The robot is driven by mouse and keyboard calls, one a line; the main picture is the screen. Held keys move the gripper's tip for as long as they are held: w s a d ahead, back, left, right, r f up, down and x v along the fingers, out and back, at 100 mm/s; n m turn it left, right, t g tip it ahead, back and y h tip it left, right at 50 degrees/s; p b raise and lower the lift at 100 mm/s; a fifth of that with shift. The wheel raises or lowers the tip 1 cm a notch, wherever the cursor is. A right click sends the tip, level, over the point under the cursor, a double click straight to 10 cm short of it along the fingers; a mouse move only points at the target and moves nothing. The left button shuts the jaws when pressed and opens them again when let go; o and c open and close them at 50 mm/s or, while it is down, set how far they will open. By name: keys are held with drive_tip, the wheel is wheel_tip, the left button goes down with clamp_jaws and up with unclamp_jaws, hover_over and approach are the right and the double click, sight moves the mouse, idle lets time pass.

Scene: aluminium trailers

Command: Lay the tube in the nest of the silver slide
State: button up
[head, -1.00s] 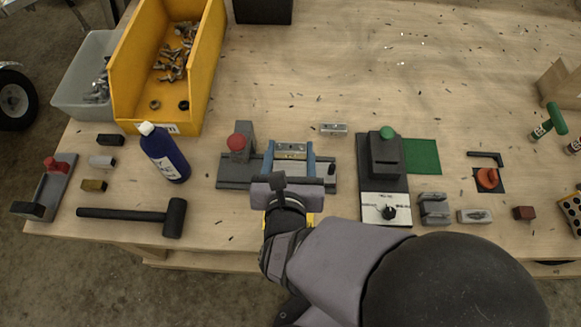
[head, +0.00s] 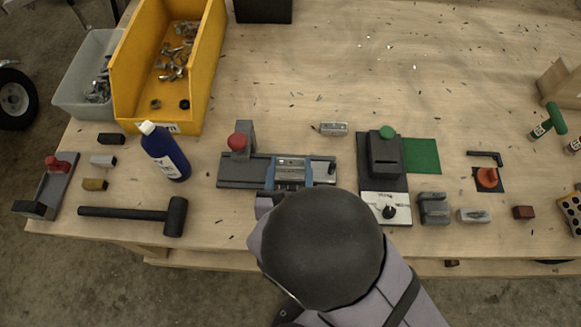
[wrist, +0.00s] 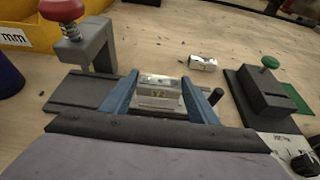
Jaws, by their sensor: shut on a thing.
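The silver slide (head: 291,164) is a bright metal block with a small marking, at the dark rail fixture (head: 240,172). It also shows in the wrist view (wrist: 158,99). My gripper (wrist: 158,92) is shut on it, one blue finger on each side. My arm hides the near part of the gripper in the head view. A short silver piece (head: 333,129) lies on the bench behind the rail, apart from it. In the wrist view this piece (wrist: 203,63) looks rounded and may be the tube; I cannot tell for certain.
A red-knobbed post (head: 240,141) stands at the rail's left end. A green-knobbed dark fixture (head: 386,155) stands to the right. A blue bottle (head: 165,152), a mallet (head: 140,214) and a yellow bin (head: 205,75) are at left. The back middle of the bench is mostly clear.

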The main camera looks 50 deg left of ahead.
sight(291, 169)
drive_tip(key=shift+f, duration=0.6)
drive_tip(key=shift+f, duration=0.15)
drive_tip(key=o, duration=1)
drive_tip(key=shift+o, duration=0.2)
drive_tip(key=shift+d+r, duration=0.1)
drive_tip(key=shift+r, duration=0.1)
drive_tip(key=shift+b+v, duration=0.65)
drive_tip(key=shift+v, duration=1.3)
